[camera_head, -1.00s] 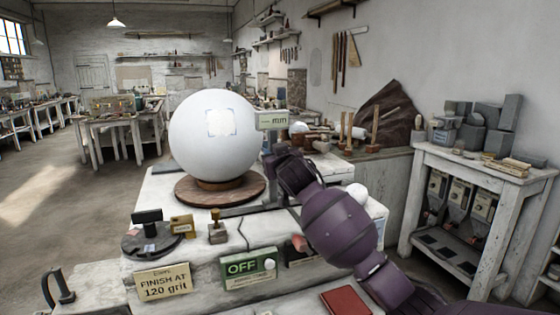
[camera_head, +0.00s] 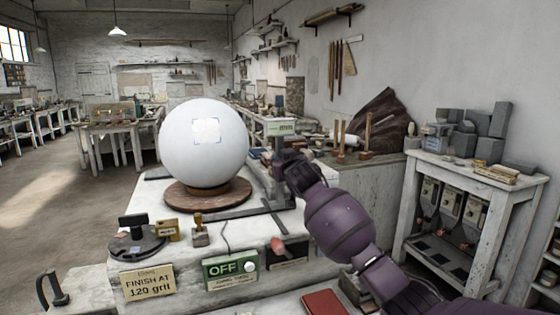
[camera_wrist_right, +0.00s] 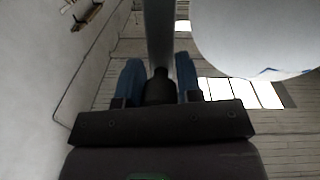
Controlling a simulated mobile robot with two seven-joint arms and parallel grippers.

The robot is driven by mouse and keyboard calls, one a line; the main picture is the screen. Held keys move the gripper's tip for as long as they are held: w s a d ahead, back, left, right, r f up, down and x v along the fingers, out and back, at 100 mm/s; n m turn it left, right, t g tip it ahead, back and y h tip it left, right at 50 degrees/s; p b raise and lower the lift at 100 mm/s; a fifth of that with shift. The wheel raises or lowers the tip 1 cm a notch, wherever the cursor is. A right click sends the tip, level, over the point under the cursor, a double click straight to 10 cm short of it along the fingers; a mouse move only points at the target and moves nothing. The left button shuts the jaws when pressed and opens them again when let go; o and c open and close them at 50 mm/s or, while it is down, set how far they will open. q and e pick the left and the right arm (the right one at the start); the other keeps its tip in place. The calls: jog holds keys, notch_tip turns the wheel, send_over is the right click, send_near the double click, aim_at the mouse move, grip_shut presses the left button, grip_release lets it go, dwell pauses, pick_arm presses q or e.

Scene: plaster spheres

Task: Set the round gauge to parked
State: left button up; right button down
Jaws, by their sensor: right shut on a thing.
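My right gripper (camera_head: 281,160) is shut on the gauge's post. In the right wrist view the grey post (camera_wrist_right: 159,30) runs between my blue fingers (camera_wrist_right: 160,82), with the sphere (camera_wrist_right: 260,35) at right. My left gripper is not in view.
The sphere rests on a round wooden turntable (camera_head: 208,200). In front are a dark round stand (camera_head: 137,243), a brass stamp (camera_head: 199,230), a green OFF switch box (camera_head: 231,268) and a "FINISH AT 120 grit" sign (camera_head: 148,282).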

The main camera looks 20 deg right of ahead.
jog(key=shift+d, duration=0.3)
jog(key=c, duration=1.2)
grip_release()
jog(key=o, duration=0.4)
jog(key=shift+d, duration=0.2)
jog(key=shift+a, duration=0.1)
jog(key=shift+s+a, duration=0.1)
jog(key=s+a+b, duration=0.1)
jog(key=s, duration=0.9)
jog(key=shift+s, duration=0.3)
